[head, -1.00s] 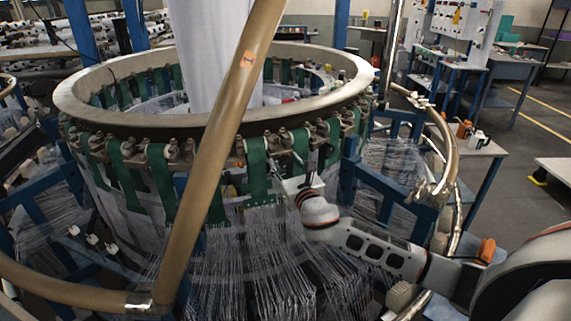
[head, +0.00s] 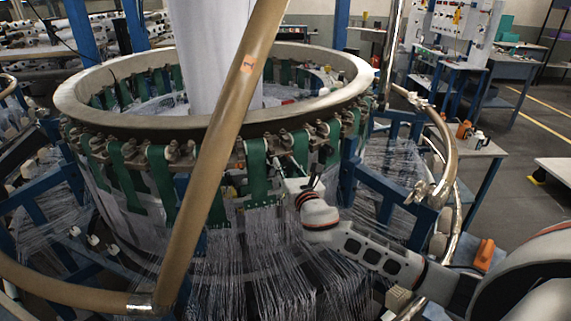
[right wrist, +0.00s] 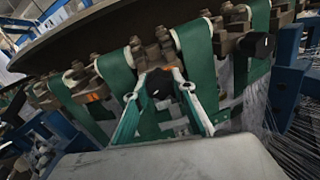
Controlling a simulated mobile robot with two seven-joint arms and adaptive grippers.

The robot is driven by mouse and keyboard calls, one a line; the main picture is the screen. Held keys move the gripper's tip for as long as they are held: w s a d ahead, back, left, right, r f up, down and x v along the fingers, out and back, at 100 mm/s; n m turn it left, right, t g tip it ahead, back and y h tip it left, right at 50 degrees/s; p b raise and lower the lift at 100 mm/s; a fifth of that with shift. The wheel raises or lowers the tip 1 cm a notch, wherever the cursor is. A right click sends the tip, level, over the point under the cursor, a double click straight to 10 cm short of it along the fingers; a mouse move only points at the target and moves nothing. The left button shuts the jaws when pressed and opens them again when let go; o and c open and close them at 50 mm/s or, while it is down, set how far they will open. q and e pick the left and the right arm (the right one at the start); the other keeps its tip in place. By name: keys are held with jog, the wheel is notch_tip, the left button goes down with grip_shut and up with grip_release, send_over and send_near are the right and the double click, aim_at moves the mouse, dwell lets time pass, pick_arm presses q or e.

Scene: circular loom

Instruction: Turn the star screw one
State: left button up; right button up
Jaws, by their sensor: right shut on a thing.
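My right gripper (head: 303,182) reaches up to the ring's lower edge from the front right in the head view. In the right wrist view, its two slim fingers (right wrist: 160,91) stand on either side of a black star screw (right wrist: 160,84) under the metal ring, and they are shut on it. The grip's contact points are small and partly dark. In the head view, I cannot make out the held screw behind the gripper. A second black knob (right wrist: 257,45) sits farther right along the ring. My left gripper is not in view.
The loom's big metal ring (head: 95,112) carries bolted clamps and hanging green straps (head: 163,183). A tan tube (head: 215,160) crosses in front. Fine white threads (head: 265,255) hang below the straps. A blue frame (head: 380,185) stands close to the right of my wrist.

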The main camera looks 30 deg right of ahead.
jog(key=m+p, duration=0.1)
jog(key=m, duration=0.3)
jog(key=shift+m, duration=0.3)
jog(key=m, duration=0.2)
jog(key=shift+m, duration=0.4)
jog(key=shift+a+m+p, duration=0.1)
jog(key=shift+m+p, duration=0.25)
jog(key=shift+m, duration=0.55)
jog(key=m, duration=0.4)
jog(key=shift+m, duration=0.3)
jog(key=m, duration=0.7)
jog(key=shift+m, duration=0.4)
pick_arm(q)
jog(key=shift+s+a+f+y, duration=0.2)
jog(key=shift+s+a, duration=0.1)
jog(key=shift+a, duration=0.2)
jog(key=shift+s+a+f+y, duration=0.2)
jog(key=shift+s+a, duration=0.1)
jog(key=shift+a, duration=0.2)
pick_arm(e)
jog(key=shift+m, duration=0.5)
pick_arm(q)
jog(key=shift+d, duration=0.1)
pick_arm(e)
jog(key=shift+r, duration=0.1)
